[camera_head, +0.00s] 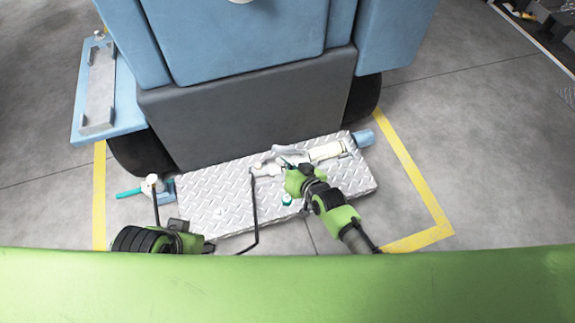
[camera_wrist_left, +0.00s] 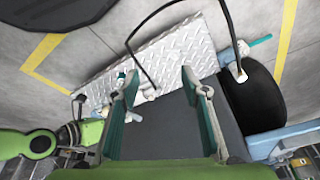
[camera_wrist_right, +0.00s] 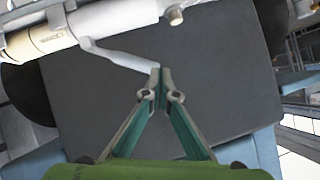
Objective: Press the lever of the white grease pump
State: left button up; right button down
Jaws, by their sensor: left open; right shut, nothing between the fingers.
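The white grease pump (camera_head: 327,151) lies along the right part of a diamond-plate step. Its pale cylinder (camera_wrist_right: 110,18) crosses the top left of the right wrist view. The white lever (camera_wrist_right: 118,56) slants from the pump toward my right fingertips. My right gripper (camera_wrist_right: 160,73) is shut and empty, with its tips at the lever's free end; I cannot tell whether they touch. In the head view this gripper (camera_head: 287,163) partly covers the pump area. My left gripper (camera_wrist_left: 155,82) is open and empty in the left wrist view, over the step side.
The diamond-plate step (camera_head: 217,194) sits before a blue and grey machine (camera_head: 240,110). A black hose (camera_head: 254,215) loops across the step toward my left arm. A white-topped fitting (camera_head: 151,181) with teal and blue parts stands left. Yellow floor lines (camera_head: 412,184) border the area.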

pick_arm(q)
jog(key=shift+w+d+f+p, duration=0.15)
jog(key=shift+w+f+p, duration=0.45)
jog(key=shift+f, duration=0.2)
pick_arm(e)
jog(key=shift+a+v, duration=0.15)
jog(key=shift+v, duration=1)
jog(key=shift+a+v, duration=0.2)
jog(key=shift+v, duration=0.9)
jog(key=shift+s+r, duration=0.1)
jog(key=shift+s, duration=0.05)
